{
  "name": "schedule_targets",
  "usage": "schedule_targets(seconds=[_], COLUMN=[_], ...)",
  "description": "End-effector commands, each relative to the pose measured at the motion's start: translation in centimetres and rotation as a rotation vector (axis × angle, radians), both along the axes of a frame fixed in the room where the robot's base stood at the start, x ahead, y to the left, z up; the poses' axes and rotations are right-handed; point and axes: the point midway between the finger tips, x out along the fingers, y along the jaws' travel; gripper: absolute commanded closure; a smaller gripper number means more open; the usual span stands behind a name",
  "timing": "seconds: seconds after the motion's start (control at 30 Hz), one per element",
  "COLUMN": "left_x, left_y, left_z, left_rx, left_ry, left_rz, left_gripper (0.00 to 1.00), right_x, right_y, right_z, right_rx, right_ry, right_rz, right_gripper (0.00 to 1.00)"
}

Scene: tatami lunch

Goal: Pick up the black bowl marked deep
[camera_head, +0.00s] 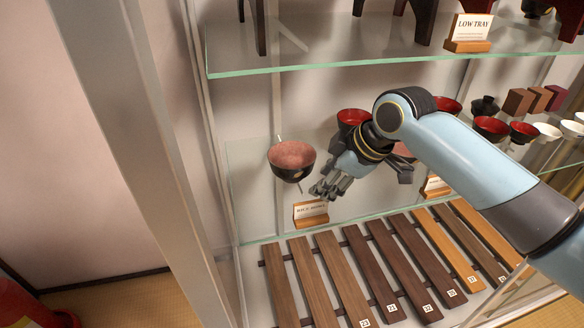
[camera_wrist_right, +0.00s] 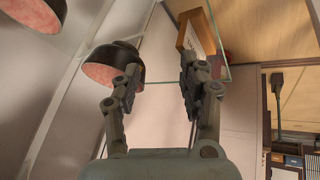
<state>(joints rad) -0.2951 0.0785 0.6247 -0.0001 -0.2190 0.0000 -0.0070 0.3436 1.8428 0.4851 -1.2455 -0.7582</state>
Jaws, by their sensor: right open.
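A black bowl with a reddish-pink inside (camera_head: 292,172) stands upright on the middle glass shelf. No marking on it can be read. My right gripper (camera_head: 328,188) is open and empty, just right of this bowl and apart from it, above the shelf's front part. In the right wrist view, which looks upside down, a black bowl (camera_wrist_right: 108,70) shows beyond the open fingers (camera_wrist_right: 158,85), partly covered by the left one. A second dark bowl with a pinkish inside (camera_head: 404,150) is mostly hidden behind my right arm; my left gripper is not in view.
A small card on a wooden stand (camera_head: 311,213) is in front of the near bowl; its text is too small to read. Red-lined bowls (camera_head: 490,127) stand farther back. An upper glass shelf (camera_head: 350,62) is overhead. Numbered wooden slats (camera_head: 345,280) lie below.

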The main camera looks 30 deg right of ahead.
Motion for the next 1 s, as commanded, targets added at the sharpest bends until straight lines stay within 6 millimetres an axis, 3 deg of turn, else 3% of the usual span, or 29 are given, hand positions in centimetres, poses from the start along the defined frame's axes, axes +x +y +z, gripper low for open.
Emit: schedule_targets(seconds=[0.1, 0.3, 0.53, 0.8, 1.0], left_x=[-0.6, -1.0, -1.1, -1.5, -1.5], left_y=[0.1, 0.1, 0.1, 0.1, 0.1], left_z=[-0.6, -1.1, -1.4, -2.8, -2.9], left_rx=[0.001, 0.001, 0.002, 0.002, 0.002], left_ry=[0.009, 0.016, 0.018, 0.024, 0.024], left_rz=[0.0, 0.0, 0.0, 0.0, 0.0], left_gripper=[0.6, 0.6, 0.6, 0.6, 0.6], right_x=[3.0, 6.2, 8.0, 9.9, 10.3], right_y=[1.1, 2.2, 2.8, 3.5, 3.6], right_z=[-0.1, -0.1, -0.1, -4.0, -4.4], right_rx=[0.005, 0.002, 0.0, 0.0, 0.0], right_ry=[-0.003, 0.001, 0.0, 0.003, 0.001], right_rz=[-0.002, -0.002, -0.002, -0.003, -0.004], right_gripper=[0.58, 0.58, 0.58, 0.58, 0.58])
